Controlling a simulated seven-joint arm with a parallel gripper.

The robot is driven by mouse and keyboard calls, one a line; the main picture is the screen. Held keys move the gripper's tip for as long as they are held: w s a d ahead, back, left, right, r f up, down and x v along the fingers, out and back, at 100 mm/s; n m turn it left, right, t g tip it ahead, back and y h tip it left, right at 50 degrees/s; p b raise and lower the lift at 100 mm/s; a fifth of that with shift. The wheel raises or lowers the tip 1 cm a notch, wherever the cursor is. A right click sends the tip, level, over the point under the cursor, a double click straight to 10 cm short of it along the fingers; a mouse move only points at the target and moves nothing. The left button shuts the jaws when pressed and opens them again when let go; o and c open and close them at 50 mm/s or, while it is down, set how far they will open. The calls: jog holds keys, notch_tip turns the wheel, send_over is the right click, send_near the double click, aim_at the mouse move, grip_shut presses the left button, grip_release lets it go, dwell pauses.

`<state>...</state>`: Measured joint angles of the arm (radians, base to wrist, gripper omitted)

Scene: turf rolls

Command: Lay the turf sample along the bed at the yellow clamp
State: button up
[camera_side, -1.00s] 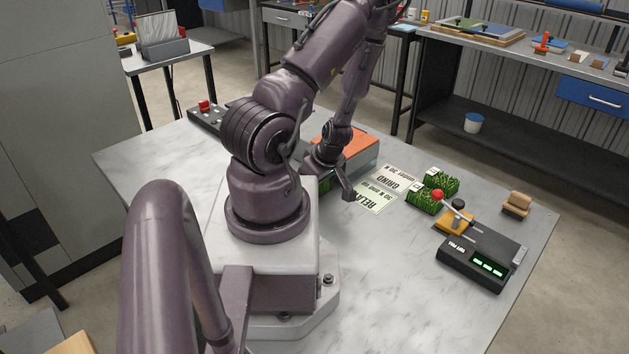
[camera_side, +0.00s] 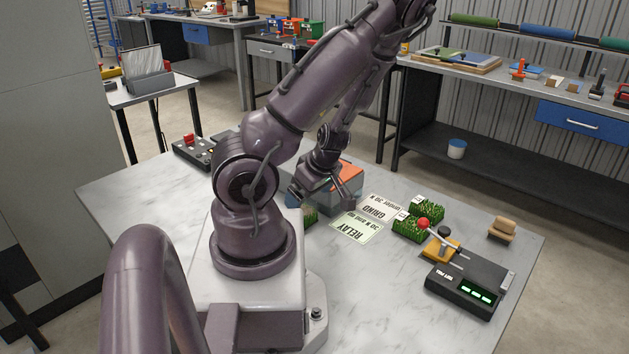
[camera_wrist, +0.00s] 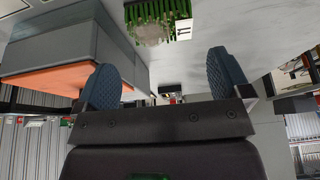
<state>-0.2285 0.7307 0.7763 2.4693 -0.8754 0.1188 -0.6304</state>
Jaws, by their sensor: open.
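My gripper (camera_side: 320,192) is open and empty in the side view, above the table near the orange-topped grey box. In the wrist view its two dark pads stand apart with nothing between them (camera_wrist: 166,82). A green turf sample (camera_side: 309,216) lies on the table just below my gripper, partly hidden by my arm.
Two labelled turf pieces (camera_side: 428,206) (camera_side: 409,231) lie behind the clamp. The grey box with the orange top (camera_side: 346,178) is behind my gripper. A tan block (camera_side: 502,229) sits at the right edge. The front table is clear.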

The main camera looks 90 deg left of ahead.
jog(key=w+d+r+m+t+h, duration=0.5)
jog(key=w+d+r+m, duration=0.6)
jog(key=w+d, duration=0.35)
jog(key=d+r+m+t, duration=0.1)
jog(key=d+r+m, duration=0.6)
jog(key=r+m, duration=0.2)
jog(key=shift+s+t, duration=0.25)
jog(key=shift+t, duration=0.15)
jog(key=shift+o, duration=0.5)
jog(key=s+d+r+m+t+y, duration=0.1)
jog(key=s+d+r+m+t, duration=0.1)
jog(key=r+m, duration=0.5)
jog(key=shift+s+d+y, duration=0.4)
jog(key=shift+s+d, duration=0.25)
jog(key=shift+s, duration=0.1)
